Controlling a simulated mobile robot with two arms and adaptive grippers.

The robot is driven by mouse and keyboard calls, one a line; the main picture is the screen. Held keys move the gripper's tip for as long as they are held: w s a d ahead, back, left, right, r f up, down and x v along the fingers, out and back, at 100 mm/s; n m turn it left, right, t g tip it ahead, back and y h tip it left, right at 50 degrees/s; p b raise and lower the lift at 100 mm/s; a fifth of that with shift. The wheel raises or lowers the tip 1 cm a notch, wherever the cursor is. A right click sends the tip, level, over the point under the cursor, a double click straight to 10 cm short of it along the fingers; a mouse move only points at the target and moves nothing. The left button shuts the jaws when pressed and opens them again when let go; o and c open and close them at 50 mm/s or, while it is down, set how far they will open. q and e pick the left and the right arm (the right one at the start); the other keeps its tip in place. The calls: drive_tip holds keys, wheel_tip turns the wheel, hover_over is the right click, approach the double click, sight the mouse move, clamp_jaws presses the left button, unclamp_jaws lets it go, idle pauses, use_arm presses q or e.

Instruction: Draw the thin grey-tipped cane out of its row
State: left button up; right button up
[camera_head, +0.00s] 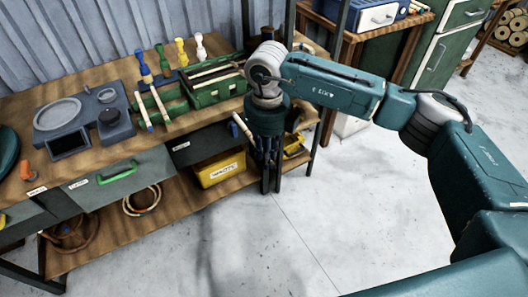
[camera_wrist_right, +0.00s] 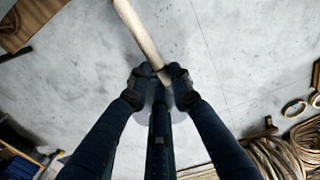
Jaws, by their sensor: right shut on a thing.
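My right gripper (camera_head: 270,188) hangs fingers down in front of the bench's right part, over the floor. In the right wrist view the gripper (camera_wrist_right: 159,82) is shut on a pale thin cane (camera_wrist_right: 141,34), near one end. The cane slants up to the top edge of that view. In the head view a short piece of the cane (camera_head: 242,128) sticks out to the left of the gripper; its tip colour is hard to tell. Two other pale canes (camera_head: 160,105) lean at the green rack (camera_head: 175,106) on the bench. My left gripper is not in view.
The wooden bench (camera_head: 95,92) carries a grey device (camera_head: 83,122), colour-handled tools (camera_head: 182,52) and a green box (camera_head: 217,92). Below are drawers (camera_head: 120,178) and a yellow bin (camera_head: 221,170) on the lower shelf. The floor (camera_head: 320,215) to the right is clear.

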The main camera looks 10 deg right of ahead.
drive_tip(key=shift+s+d, duration=0.35)
drive_tip(key=shift+s, duration=0.35)
use_arm(q)
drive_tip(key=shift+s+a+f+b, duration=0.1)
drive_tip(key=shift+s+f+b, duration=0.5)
drive_tip(key=shift+b, duration=0.05)
use_arm(e)
drive_tip(key=s+d, duration=0.3)
drive_tip(key=s, duration=0.6)
drive_tip(key=s+d, duration=0.3)
drive_tip(key=s, duration=0.6)
drive_tip(key=shift+d, duration=0.1)
use_arm(q)
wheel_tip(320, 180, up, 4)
drive_tip(key=p, duration=0.3)
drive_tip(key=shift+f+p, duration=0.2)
drive_tip(key=shift+p, duration=0.15)
use_arm(e)
wheel_tip(320, 180, up, 7)
